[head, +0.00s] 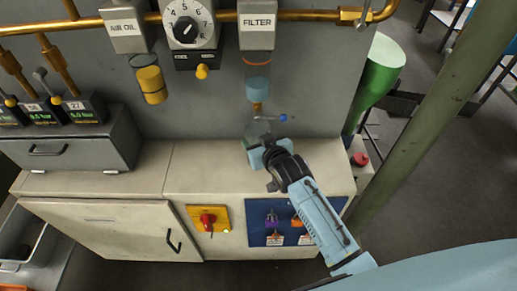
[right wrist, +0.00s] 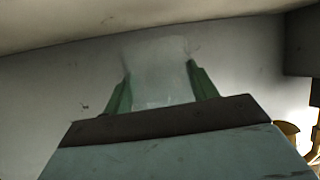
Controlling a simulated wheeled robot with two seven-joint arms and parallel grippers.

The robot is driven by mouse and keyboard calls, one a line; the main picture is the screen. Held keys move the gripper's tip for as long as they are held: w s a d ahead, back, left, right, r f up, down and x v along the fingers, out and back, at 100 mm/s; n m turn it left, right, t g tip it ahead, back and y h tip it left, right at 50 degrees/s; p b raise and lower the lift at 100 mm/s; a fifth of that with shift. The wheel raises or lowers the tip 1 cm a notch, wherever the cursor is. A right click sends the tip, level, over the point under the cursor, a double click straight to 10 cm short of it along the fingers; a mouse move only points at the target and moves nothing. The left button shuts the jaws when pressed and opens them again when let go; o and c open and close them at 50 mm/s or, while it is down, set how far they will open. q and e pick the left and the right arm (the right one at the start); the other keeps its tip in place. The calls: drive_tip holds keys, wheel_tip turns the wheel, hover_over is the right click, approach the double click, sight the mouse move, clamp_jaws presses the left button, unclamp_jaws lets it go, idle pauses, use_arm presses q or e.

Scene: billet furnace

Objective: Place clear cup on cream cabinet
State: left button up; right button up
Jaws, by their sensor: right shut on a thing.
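The clear cup (head: 257,128) is between the fingers of my right gripper (head: 256,147), in front of the grey panel and below the filter unit. In the right wrist view the cup (right wrist: 158,72) is a pale, see-through shape between the two green fingers of the right gripper (right wrist: 160,88), which is shut on it. The cream cabinet (head: 205,168) runs below, and its top lies under and around the gripper. I cannot tell whether the cup touches the cabinet top. My left gripper is not in view.
A filter (head: 258,30) with a blue bowl hangs just above the cup. A yellow-bowled air oil unit (head: 150,80) hangs to its left. A grey box (head: 75,140) occupies the cabinet's left end. The middle of the top is clear. A green post (head: 425,110) stands right.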

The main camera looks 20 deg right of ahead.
drive_tip(key=shift+f+b, duration=0.4)
drive_tip(key=shift+f, duration=0.35)
drive_tip(key=shift+d+f, duration=0.1)
drive_tip(key=shift+d, duration=0.2)
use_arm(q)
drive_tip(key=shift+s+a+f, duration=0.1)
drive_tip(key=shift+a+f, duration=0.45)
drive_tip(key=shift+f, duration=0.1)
use_arm(e)
drive_tip(key=shift+a, duration=0.1)
drive_tip(key=shift+f+b, duration=0.4)
drive_tip(key=shift+f, duration=0.35)
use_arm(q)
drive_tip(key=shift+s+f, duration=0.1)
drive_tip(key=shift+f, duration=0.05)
use_arm(e)
drive_tip(key=o, duration=1)
